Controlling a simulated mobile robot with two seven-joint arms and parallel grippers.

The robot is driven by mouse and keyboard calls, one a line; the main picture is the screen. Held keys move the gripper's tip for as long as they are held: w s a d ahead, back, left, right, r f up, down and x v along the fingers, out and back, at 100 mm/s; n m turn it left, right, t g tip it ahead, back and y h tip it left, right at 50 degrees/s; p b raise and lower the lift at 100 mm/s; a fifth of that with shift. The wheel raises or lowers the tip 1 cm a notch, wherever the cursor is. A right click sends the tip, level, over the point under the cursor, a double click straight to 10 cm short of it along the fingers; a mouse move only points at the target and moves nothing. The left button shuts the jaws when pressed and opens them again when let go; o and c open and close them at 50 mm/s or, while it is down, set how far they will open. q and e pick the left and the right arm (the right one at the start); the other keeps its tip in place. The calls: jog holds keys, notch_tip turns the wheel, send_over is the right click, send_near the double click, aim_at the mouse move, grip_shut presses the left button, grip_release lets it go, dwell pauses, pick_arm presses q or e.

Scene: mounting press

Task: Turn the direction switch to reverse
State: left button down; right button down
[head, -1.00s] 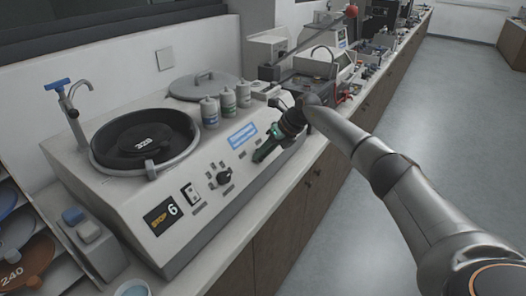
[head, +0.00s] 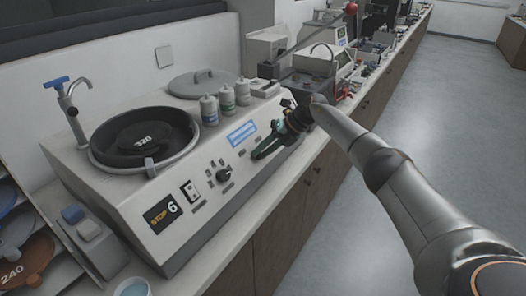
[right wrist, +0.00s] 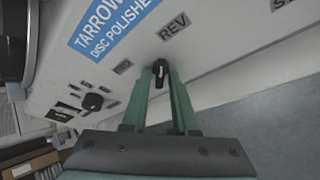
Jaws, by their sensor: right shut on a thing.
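The disc polisher (head: 175,215) stands on the bench with a sloped front panel. Its direction switch (right wrist: 160,66) is a small black knob with a pale pointer mark, next to a REV label (right wrist: 173,26) in the right wrist view. My right gripper (right wrist: 159,78) has its green fingers on either side of the knob, shut on it. In the head view my right gripper (head: 258,154) reaches the panel's right part and hides the switch. Which label the pointer meets I cannot tell for sure. My left gripper is not in view.
Another black knob (head: 223,175) and a display reading STOP 6 (head: 162,214) are further left on the panel. Several bottles (head: 227,98) and a round lid (head: 203,83) sit on top. The floor (head: 440,120) at the right is clear.

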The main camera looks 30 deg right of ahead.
jog(key=c, duration=0.9)
grip_release()
jog(key=shift+r, duration=0.1)
jog(key=b+v, duration=0.1)
jog(key=v, duration=1.1)
jog(key=shift+s+d, duration=0.15)
